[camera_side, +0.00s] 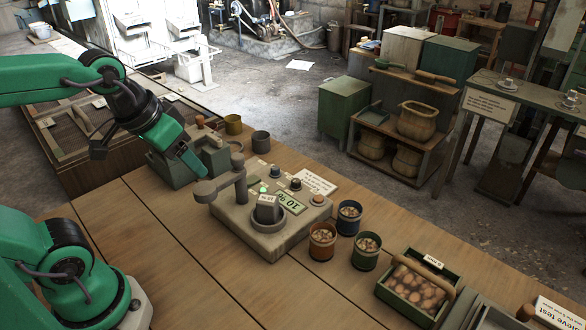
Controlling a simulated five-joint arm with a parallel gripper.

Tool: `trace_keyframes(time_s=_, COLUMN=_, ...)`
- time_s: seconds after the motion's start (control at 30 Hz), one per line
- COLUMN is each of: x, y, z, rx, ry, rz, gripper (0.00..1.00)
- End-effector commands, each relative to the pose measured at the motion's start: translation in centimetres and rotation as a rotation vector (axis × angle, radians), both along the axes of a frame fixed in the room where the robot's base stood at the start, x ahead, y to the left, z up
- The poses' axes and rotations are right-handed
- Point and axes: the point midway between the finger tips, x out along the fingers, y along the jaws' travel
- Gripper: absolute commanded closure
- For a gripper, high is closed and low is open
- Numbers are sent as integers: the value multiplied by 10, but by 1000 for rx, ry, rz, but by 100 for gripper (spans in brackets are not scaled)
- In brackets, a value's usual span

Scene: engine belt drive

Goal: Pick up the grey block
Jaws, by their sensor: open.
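A small dark grey block (267,208) with a pale label on top stands in a round ring on the grey test stand (248,240). The stand's arm reaches over beside it. My gripper (149,162) is open and empty, up and to the left of the block and apart from it. Its green finger points down right toward the stand; a dark part, seemingly the other jaw, hangs to the left. Whether the green finger touches anything is unclear.
A grey-green box (170,170) stands behind the green finger. Several filled pots (322,241) and a green crate (405,312) are at right. The wooden bench front (165,250) is clear.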

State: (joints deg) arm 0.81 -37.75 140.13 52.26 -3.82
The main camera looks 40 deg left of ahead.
Motion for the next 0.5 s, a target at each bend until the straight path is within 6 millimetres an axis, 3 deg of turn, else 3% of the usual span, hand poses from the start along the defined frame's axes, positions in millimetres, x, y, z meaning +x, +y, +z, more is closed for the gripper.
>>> trace_keyframes(time_s=0.5, x=69, y=-20, z=-18, rx=-81, ry=211, rz=199, gripper=36)
